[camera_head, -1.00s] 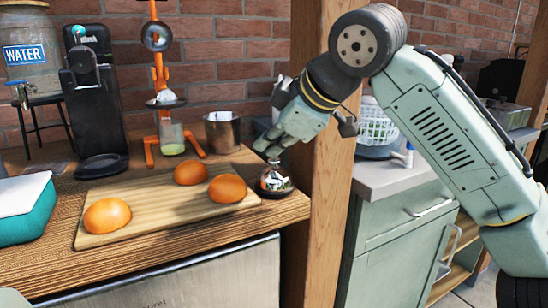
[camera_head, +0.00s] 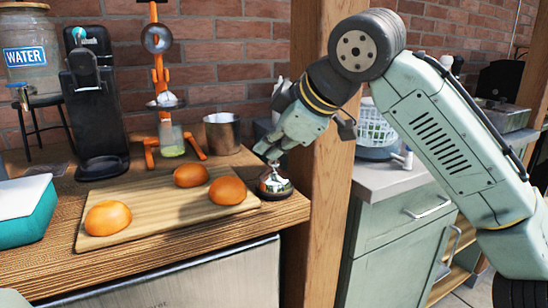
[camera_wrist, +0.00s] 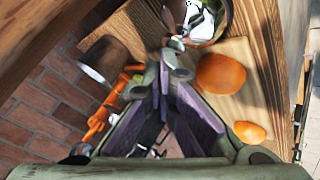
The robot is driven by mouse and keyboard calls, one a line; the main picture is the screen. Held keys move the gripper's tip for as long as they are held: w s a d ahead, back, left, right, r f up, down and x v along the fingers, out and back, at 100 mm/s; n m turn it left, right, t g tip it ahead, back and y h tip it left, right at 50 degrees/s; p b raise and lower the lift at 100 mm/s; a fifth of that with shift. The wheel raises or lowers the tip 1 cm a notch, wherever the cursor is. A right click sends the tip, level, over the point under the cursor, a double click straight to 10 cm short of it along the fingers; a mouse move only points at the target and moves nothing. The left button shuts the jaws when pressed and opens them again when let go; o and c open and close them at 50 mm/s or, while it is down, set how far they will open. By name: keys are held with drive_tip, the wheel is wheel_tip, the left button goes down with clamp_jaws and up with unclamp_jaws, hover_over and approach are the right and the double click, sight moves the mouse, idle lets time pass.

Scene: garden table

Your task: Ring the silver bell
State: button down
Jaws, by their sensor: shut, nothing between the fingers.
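The silver bell (camera_head: 276,183) stands upright on a dark base at the right front corner of the wooden counter, just off the cutting board's right end. In the wrist view the shiny bell (camera_wrist: 207,20) is at the top edge, partly cut off. My gripper (camera_head: 268,155) is shut and empty, pointing down, with its fingertips right at the bell's top. In the wrist view my gripper (camera_wrist: 174,46) has its tips together beside the bell's near edge. I cannot tell whether they touch the knob.
A cutting board (camera_head: 150,218) with three oranges (camera_head: 228,190) lies left of the bell. A metal cup (camera_head: 222,133) and an orange juicer stand (camera_head: 158,75) are behind. A wooden post (camera_head: 318,190) rises close to the right of the bell.

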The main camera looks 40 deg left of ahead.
sight(270, 163)
drive_tip(key=shift+r+p, duration=0.45)
drive_tip(key=shift+r, duration=0.05)
wheel_tip(270, 163, up, 6)
drive_tip(key=p, duration=0.6)
drive_tip(key=shift+a, duration=0.1)
idle(0.7)
